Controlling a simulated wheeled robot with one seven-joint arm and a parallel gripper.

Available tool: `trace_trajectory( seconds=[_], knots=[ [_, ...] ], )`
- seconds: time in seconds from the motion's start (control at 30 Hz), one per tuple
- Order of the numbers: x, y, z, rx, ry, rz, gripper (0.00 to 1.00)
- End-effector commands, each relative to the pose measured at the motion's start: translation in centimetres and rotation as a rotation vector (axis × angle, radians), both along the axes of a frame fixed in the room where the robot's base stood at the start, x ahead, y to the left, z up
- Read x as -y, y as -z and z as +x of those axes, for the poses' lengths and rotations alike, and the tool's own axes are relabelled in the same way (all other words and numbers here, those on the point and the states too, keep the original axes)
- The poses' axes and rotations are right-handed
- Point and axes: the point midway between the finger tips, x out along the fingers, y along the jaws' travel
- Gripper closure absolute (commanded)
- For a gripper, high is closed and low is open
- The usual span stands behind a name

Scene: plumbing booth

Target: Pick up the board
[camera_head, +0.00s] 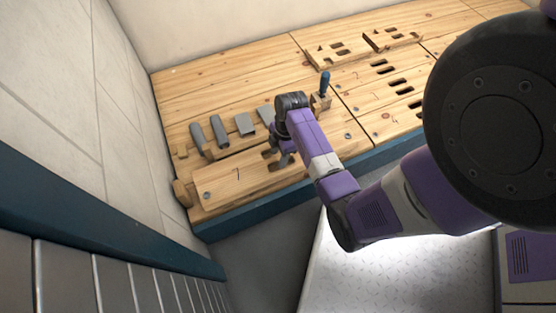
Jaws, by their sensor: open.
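A long light-wood board (238,182) lies along the front edge of the wooden bench top at the left. It has a dark mark in its middle, a round metal spot near its left end and a dark slot near its right end. My gripper (282,160) points down at the board's right end, beside the slot. Its fingers look apart. The arm covers part of that end, and I cannot tell whether the fingers touch the board.
Several grey pieces (220,131) stand in a row behind the board. A small wooden block with a blue-handled tool (324,85) is right of my gripper. Slotted wooden pieces (338,54) lie at the back. A tiled wall (60,90) closes off the left.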

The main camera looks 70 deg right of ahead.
Motion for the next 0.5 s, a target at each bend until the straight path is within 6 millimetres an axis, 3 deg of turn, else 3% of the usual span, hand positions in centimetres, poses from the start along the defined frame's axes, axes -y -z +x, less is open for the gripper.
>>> trace_trajectory(
  seconds=[0.13,0.37,0.5],
  knots=[
    [0.03,-0.14,0.01,0.001,0.0,-0.001,0.55],
    [0.02,-0.14,0.01,0.001,0.0,-0.001,1.0],
    [0.01,-0.14,0.0,0.0,0.001,0.0,1.0]
  ],
)
